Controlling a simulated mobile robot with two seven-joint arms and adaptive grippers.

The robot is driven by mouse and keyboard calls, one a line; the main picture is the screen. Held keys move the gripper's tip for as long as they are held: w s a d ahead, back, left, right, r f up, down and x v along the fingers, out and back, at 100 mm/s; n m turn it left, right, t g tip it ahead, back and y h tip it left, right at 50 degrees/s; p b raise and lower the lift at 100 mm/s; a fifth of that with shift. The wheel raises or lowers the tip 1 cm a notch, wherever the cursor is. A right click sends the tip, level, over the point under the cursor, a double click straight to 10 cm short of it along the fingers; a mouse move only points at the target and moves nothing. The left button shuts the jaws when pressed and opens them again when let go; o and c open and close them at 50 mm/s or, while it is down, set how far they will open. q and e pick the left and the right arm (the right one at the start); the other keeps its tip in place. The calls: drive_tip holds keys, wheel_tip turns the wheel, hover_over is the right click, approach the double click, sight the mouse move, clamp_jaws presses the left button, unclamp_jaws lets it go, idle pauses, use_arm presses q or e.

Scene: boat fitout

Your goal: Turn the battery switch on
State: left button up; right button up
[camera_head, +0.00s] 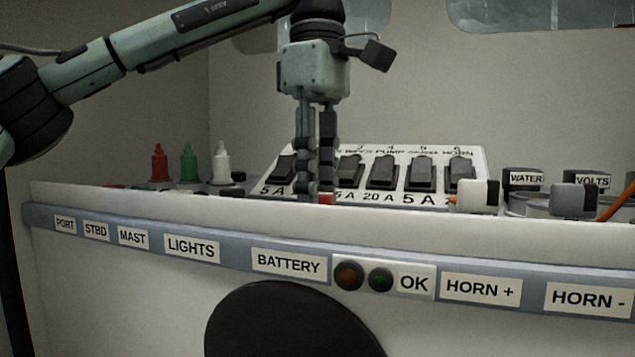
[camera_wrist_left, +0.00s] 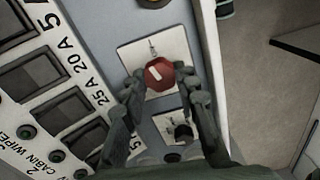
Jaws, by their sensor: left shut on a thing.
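The battery switch is a red knob (camera_wrist_left: 158,74) with a pale bar mark, set on a white plate (camera_wrist_left: 135,51) in the left wrist view. In the head view only a small red piece of the knob (camera_head: 326,198) shows between the fingers, above the counter's front edge. My left gripper (camera_head: 316,195) points straight down over it. In the left wrist view my left gripper's fingers (camera_wrist_left: 161,84) sit on either side of the knob and are shut on it. The plate's lettering is too small to read. My right gripper is not in view.
A breaker panel (camera_head: 391,155) with several black rocker switches stands close behind the left gripper. Red, green and white bottles (camera_head: 188,164) stand to the left. WATER and VOLTS gauges (camera_head: 590,180) are on the right. The labelled front rail (camera_head: 235,246) includes BATTERY.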

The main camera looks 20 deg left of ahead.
use_arm(q)
drive_tip(key=shift+m, duration=1.5)
drive_tip(key=o, duration=1.2)
drive_tip(key=shift+c, duration=0.2)
wheel_tip(320, 180, up, 12)
